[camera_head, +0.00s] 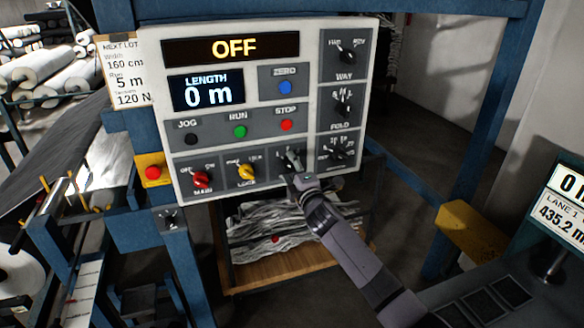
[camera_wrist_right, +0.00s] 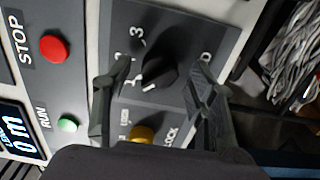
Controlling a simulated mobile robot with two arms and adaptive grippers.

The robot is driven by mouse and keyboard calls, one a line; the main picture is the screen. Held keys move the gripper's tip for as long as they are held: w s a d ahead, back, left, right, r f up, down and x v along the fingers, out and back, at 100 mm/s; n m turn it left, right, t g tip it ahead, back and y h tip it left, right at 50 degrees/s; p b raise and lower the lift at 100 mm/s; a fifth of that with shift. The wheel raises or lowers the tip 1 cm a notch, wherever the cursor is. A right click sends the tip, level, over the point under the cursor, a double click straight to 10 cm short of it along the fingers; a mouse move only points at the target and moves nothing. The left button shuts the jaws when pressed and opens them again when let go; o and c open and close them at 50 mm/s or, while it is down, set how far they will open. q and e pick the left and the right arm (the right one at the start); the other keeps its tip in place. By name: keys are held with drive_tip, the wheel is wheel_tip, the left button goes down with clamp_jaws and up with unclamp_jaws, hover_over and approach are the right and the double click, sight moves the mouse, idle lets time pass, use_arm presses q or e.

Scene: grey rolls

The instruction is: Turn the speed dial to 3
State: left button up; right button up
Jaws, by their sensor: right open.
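The speed dial (camera_head: 291,158) is a black knob on the lower row of the grey control panel (camera_head: 217,122), right of the yellow knob. In the right wrist view the dial (camera_wrist_right: 158,66) shows with white numbers around it, a 3 among them. A white mark shows at its lower left, but I cannot tell exactly which number it points at. My right gripper (camera_head: 290,177) is at the dial in the head view. In the wrist view its open fingers (camera_wrist_right: 160,75) stand on either side of the dial, with gaps to it. My left gripper is not in view.
A red knob (camera_head: 201,180) and a yellow knob (camera_head: 246,173) sit left of the dial. Several black dials line the panel's right column. The display (camera_head: 231,48) reads OFF and the length display (camera_head: 208,92) reads 0 m. A red emergency button (camera_head: 153,173) is at the left.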

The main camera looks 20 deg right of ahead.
drive_tip(key=shift+w, duration=0.1)
drive_tip(key=c, duration=1.2)
drive_tip(key=shift+o, duration=0.2)
drive_tip(key=shift+m, duration=0.3)
drive_tip(key=m, duration=0.3)
drive_tip(key=shift+f+m+b, duration=0.1)
drive_tip(key=shift+m+b, duration=0.25)
drive_tip(key=shift+m, duration=0.05)
drive_tip(key=m, duration=0.4)
drive_tip(key=shift+m, duration=0.3)
drive_tip(key=m, duration=0.4)
drive_tip(key=shift+b, duration=0.3)
drive_tip(key=m, duration=0.4)
drive_tip(key=shift+m, duration=0.6)
